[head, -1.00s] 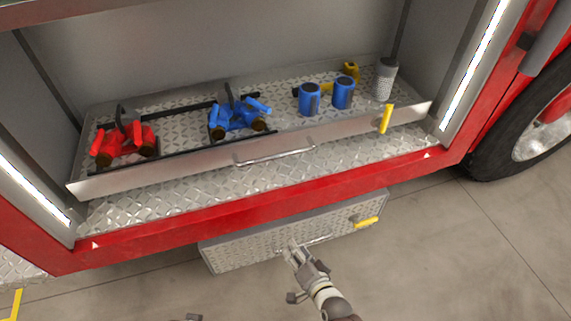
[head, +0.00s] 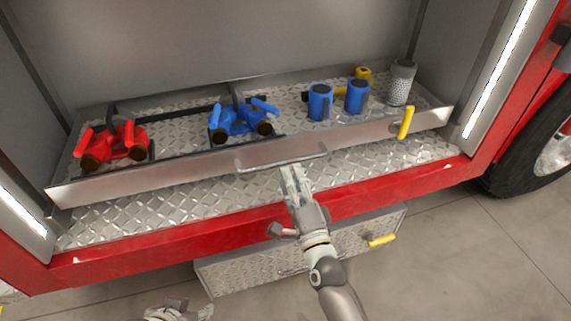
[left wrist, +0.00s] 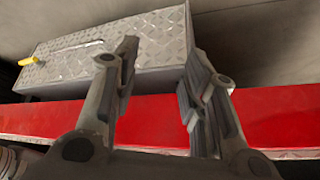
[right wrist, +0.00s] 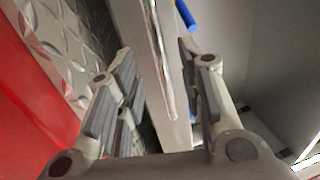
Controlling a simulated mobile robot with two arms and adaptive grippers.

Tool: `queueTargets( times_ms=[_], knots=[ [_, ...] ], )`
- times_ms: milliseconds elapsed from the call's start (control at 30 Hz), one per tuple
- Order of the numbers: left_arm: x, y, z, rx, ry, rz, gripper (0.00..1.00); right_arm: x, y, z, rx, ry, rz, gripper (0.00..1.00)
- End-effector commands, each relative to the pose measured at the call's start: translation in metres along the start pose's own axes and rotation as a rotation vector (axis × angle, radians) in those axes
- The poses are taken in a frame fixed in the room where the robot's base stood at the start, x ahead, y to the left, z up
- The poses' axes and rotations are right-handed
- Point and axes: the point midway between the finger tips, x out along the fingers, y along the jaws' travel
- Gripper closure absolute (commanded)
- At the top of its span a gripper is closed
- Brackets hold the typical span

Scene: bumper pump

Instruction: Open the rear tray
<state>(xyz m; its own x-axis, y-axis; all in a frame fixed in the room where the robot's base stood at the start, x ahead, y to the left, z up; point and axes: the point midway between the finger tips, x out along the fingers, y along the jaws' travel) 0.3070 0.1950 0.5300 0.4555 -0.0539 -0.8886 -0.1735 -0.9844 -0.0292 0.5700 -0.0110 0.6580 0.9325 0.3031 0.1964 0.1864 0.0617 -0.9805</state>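A metal tray (head: 150,178) lies in the truck compartment, with a silver bar handle (head: 285,163) and a yellow latch (head: 405,122) on its front. Below the red sill is a diamond-plate drawer (head: 235,274) with its own yellow latch (head: 381,240); my right arm partly covers its handle. I cannot tell which is the rear tray. My right gripper (head: 292,172) is at the upper tray's handle. In the right wrist view its fingers are open, with the bar (right wrist: 160,55) between them. My left gripper (left wrist: 160,58) is open and empty, facing the lower drawer (left wrist: 125,45).
On the tray stand a red valve fitting (head: 115,145), a blue one (head: 240,120), two blue cylinders (head: 320,103), a yellow part and a grey perforated cylinder (head: 401,85). The red sill (head: 180,235) runs between tray and drawer. A wheel (head: 540,160) is at the right.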

Motion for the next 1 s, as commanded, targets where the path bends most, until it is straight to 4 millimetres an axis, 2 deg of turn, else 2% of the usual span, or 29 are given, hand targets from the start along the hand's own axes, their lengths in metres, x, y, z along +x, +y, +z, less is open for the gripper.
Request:
queueTargets(
  times_ms=[100,300,467,700,900,1000],
  knots=[
    [0.005,0.003,-0.019,0.003,0.086,0.005,0.6,0.024,0.001,0.0,0.0,0.001,-0.002,0.65],
    [0.006,0.005,-0.043,0.005,0.196,0.011,0.6,0.048,0.002,0.0,-0.001,0.001,0.0,0.65],
    [0.005,0.006,-0.05,0.006,0.23,0.013,0.6,0.055,0.001,0.0,-0.001,0.0,0.001,0.65],
    [0.005,0.006,-0.051,0.006,0.233,0.013,0.6,0.055,0.001,0.0,-0.001,0.0,0.002,0.65],
    [0.005,0.006,-0.051,0.006,0.232,0.013,0.6,0.055,0.001,0.0,-0.001,0.0,0.002,0.9],
    [0.005,0.006,-0.051,0.006,0.232,0.013,0.6,0.055,0.001,0.0,-0.001,0.0,0.002,1.0]
  ],
)
